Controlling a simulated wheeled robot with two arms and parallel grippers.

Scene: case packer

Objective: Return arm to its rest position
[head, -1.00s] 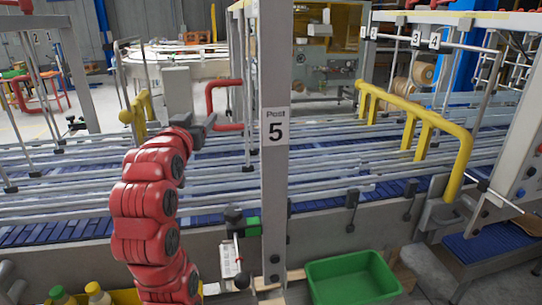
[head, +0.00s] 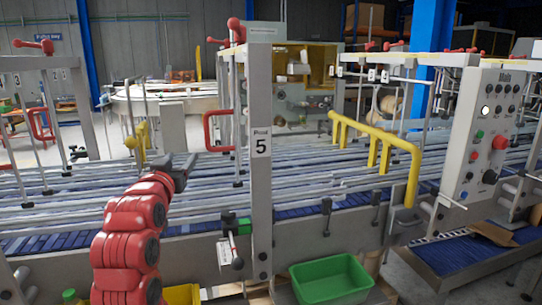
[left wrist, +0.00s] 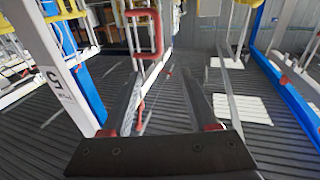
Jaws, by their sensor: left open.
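My left arm, red with dark joints, rises from the lower left of the head view. Its gripper (head: 182,172) is raised in front of the conveyor rails, left of the grey post marked 5 (head: 261,190). In the left wrist view the two fingers of this gripper (left wrist: 165,88) stand apart with nothing between them. A red curved handle (left wrist: 143,35) shows beyond the fingertips there. My right gripper is not in view.
The conveyor (head: 330,208) with blue slats and metal rails runs across the view. A yellow guard rail (head: 376,142) and control panel (head: 487,137) stand at right. A green bin (head: 332,281) is below the conveyor, and a yellow container (head: 182,294) is beside my arm.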

